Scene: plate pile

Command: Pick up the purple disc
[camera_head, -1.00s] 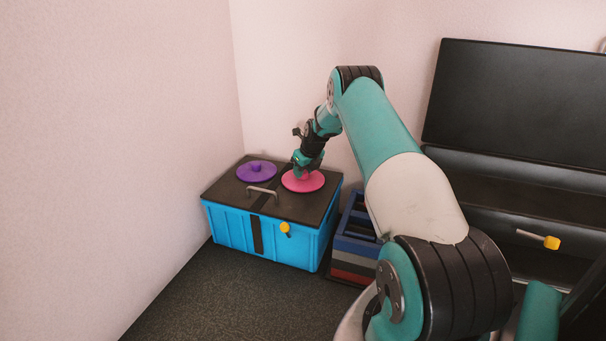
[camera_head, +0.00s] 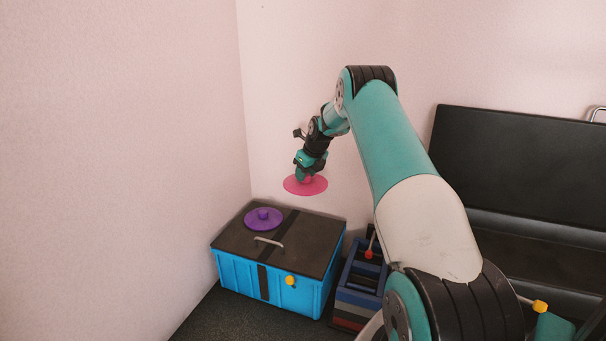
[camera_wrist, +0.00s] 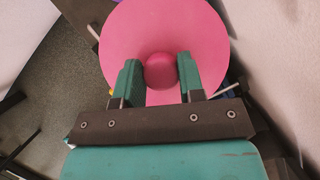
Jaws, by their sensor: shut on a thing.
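The purple disc (camera_head: 263,219), with a small knob on top, lies flat on the left part of the black lid (camera_head: 300,232) of a blue box (camera_head: 240,276). My gripper (camera_head: 306,179) is shut on the knob of a pink disc (camera_head: 291,185) and holds it in the air above the lid, to the right of and higher than the purple disc. In the wrist view, the two green fingers of my gripper (camera_wrist: 160,78) are on both sides of the pink knob. The pink disc (camera_wrist: 125,40) spreads out beyond them.
The lid has a grey handle (camera_head: 268,241), and a yellow knob (camera_head: 291,281) is at the box's front. Stacked blue, grey and red crates (camera_head: 352,299) stand right of the box. Walls rise behind and left. A black panel (camera_head: 510,160) stands at the right.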

